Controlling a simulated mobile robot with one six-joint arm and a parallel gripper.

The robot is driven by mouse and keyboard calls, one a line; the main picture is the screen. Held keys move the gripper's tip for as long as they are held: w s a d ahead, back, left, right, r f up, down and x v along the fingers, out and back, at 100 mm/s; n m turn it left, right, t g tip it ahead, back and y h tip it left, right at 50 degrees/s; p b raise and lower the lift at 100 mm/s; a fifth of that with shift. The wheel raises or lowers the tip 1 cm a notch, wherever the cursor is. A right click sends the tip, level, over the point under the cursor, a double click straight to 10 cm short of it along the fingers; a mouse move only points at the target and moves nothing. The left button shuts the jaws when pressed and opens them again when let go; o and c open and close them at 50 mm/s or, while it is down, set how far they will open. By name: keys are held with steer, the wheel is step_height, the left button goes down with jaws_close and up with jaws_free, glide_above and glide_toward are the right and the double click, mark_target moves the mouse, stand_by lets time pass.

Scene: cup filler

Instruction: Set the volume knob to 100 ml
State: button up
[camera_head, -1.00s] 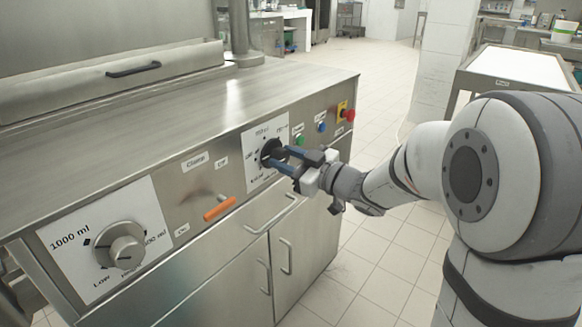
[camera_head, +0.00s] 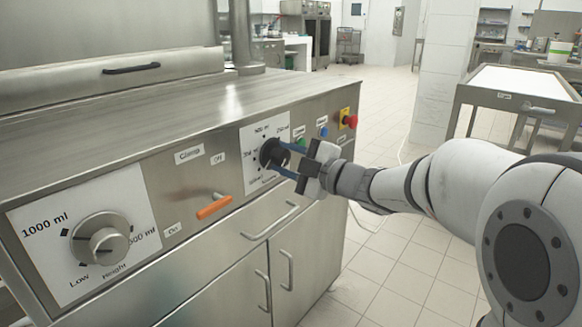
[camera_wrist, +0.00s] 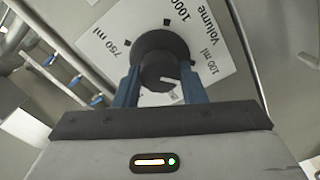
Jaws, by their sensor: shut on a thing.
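The black volume knob (camera_head: 272,152) sits on a white dial plate (camera_head: 252,136) on the machine's front panel. My gripper (camera_head: 284,160) is shut on the knob, with one blue finger on each side. In the wrist view, the knob (camera_wrist: 162,62) sits between the fingers (camera_wrist: 163,88). The plate (camera_wrist: 105,35) reads 750 ml, 1000, 100 ml and Volume around it. A short white mark on the knob points right, roughly towards the 100 ml side. I cannot tell whether it lines up exactly; the plate below is partly hidden.
A grey knob (camera_head: 105,243), with 1000 ml, Low and Height lettering around it, is at the left. An orange-handled clamp lever (camera_head: 214,206) stands out between the dials. Green (camera_head: 300,143) and blue (camera_head: 323,131) buttons and a red emergency button (camera_head: 349,121) are to the right.

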steer(key=shift+a+r+n+b, duration=0.1)
steer(key=shift+n+b, duration=0.2)
steer(key=shift+n, duration=0.3)
steer(key=o, duration=1)
steer(key=shift+s+d, duration=0.2)
steer(key=shift+d, duration=0.1)
steer(key=p+v, duration=0.2)
steer(key=v, duration=0.5)
